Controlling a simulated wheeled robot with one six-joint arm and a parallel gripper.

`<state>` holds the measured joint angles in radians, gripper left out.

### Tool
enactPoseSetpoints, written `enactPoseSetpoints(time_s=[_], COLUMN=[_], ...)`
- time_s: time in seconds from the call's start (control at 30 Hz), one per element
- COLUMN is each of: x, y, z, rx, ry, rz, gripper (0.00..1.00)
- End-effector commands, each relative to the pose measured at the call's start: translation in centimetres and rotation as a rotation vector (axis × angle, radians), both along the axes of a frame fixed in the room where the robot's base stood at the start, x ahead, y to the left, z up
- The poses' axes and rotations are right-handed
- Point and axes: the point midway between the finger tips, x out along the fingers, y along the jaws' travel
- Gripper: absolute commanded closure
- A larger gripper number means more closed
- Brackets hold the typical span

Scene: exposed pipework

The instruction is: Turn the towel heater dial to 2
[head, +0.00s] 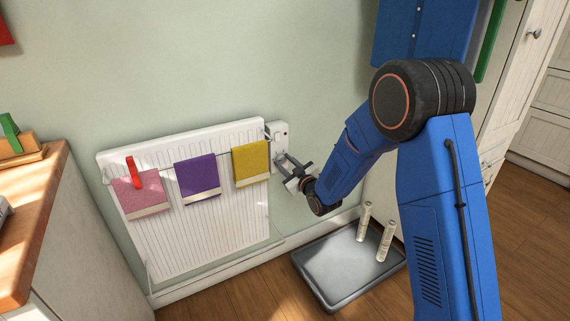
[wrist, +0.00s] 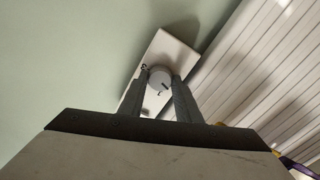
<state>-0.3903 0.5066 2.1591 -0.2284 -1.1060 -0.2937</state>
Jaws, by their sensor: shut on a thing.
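The towel heater is a white ribbed panel (head: 205,225) on the pale green wall, with towels hung on it. Its white control plate (head: 280,137) is at its upper right; it also shows in the wrist view (wrist: 173,52). The round grey dial (wrist: 159,77) sits on this plate. A dark pointer line shows on its face, with small marks around it; I cannot read its setting surely. My gripper (head: 281,159) is at the plate, its two fingers on either side of the dial, shut on it. In the head view the dial is hidden by the gripper.
Pink (head: 141,193), purple (head: 198,178) and yellow (head: 250,163) towels hang on the heater; a red clip (head: 134,172) is on the pink one. A grey tray (head: 335,278) with two pale cylinders stands on the floor below. A wooden counter (head: 35,205) is at left.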

Motion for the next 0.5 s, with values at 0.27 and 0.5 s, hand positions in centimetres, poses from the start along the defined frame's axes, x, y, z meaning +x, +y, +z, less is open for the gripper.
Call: enactPoseSetpoints(time_s=[0.27, 0.5], x=[-0.04, -0.03], y=[-0.01, -0.04], z=[-0.07, -0.08], rx=[0.215, 0.403], ry=[0.147, 0.275], rz=[0.001, 0.000], gripper=[0.92, 0.92])
